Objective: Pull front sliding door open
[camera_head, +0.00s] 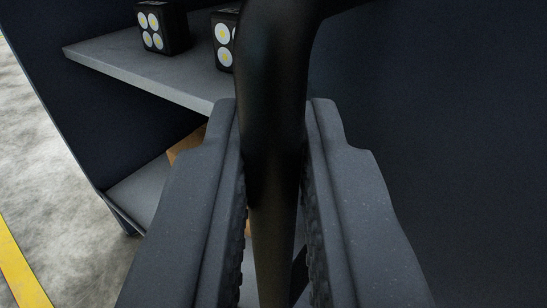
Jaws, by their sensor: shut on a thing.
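A dark rounded handle bar (274,95) runs down the middle of the view and bends off to the upper right. My gripper (274,130) is shut around it, with one finger on each side of the bar. The front sliding door (450,150) appears to be the large dark panel filling the right side. To the left of the bar the cabinet stands open, showing its shelves. The lower part of the handle is partly hidden between my fingers.
A grey shelf (125,65) holds two black boxes with round white-and-yellow faces, one at left (162,28) and one beside the bar (224,40). Below is a lower shelf (140,190) with a brown object (187,143). Concrete floor with a yellow line (20,265) lies at left.

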